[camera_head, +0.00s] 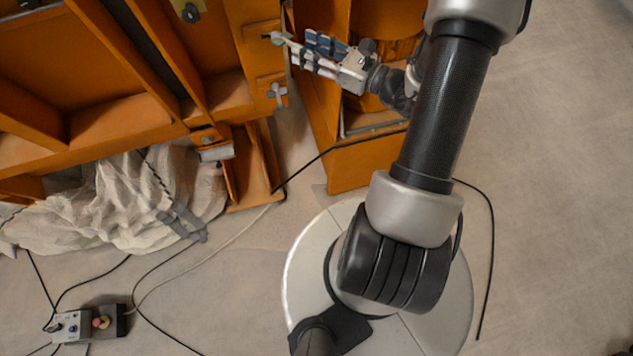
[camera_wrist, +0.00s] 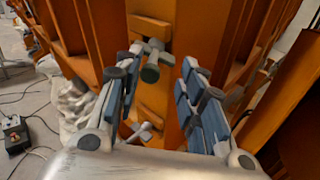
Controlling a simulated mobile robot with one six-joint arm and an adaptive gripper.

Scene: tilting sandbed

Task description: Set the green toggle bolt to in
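The green toggle bolt is a small T-shaped handle on an orange wooden block. In the wrist view its dull grey-green knob (camera_wrist: 150,73) shows between my finger tips, in line with the gap. My gripper (camera_wrist: 161,62) is open, with one blue-grey finger on each side of the knob. In the head view my gripper (camera_head: 294,49) reaches in from the right. I cannot tell whether a finger touches the bolt.
A second, grey toggle (camera_head: 277,93) sits on the orange frame just below; it also shows in the wrist view (camera_wrist: 140,131). An orange box (camera_head: 347,166) stands close under my arm. A crumpled cloth (camera_head: 110,205), cables and a control box (camera_head: 70,326) lie at left.

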